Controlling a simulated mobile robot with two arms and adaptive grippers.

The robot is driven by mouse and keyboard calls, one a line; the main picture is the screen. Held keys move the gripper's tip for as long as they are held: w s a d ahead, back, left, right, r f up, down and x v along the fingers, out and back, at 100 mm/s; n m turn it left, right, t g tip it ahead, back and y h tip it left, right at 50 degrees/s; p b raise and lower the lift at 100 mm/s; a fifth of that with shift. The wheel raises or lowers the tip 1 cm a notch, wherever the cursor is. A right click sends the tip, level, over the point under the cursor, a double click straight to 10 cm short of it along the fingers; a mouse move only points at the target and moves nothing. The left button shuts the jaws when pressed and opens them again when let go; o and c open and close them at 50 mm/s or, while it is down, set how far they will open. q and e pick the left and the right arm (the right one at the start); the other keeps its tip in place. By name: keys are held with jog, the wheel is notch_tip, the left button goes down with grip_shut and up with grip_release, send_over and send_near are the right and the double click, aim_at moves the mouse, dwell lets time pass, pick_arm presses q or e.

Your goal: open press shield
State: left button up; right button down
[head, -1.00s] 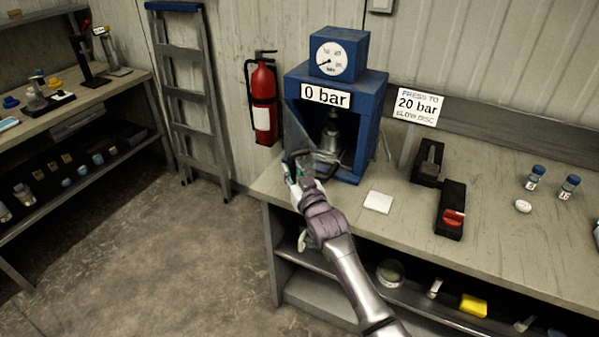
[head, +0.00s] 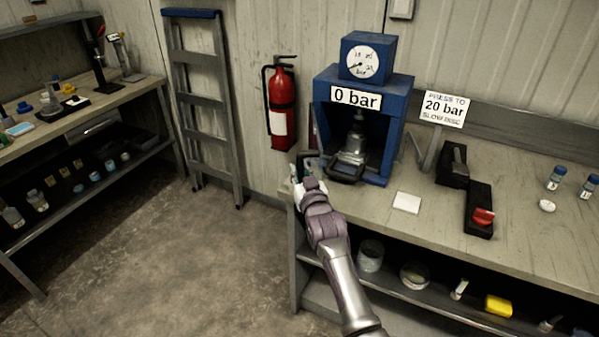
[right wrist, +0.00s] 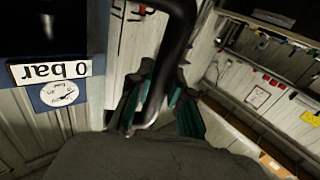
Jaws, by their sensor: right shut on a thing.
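The blue press (head: 396,130) stands at the left end of the bench, with "0 bar" on its front. Its opening faces me, and a metal piston and die show inside. My right gripper (head: 306,163) is at the left front of the press, outside the opening. In the right wrist view, its teal-lined fingers (right wrist: 158,105) are shut around a black curved handle (right wrist: 172,58). The clear shield panel is hard to make out now; it seems to be turned nearly edge-on at the left of the opening. My left gripper is not in view.
A red fire extinguisher (head: 283,105) hangs on the wall left of the press, with a ladder (head: 202,90) beyond it. A white square (head: 407,202) and a black device with a red switch (head: 480,210) lie right of the press. Open floor lies left of the bench.

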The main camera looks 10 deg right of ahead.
jog(key=shift+d+r, duration=0.1)
jog(key=c, duration=1.1)
grip_release()
jog(key=shift+o, duration=0.2)
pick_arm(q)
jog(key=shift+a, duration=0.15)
pick_arm(e)
jog(key=s+d, duration=0.1)
jog(key=s, duration=1.1)
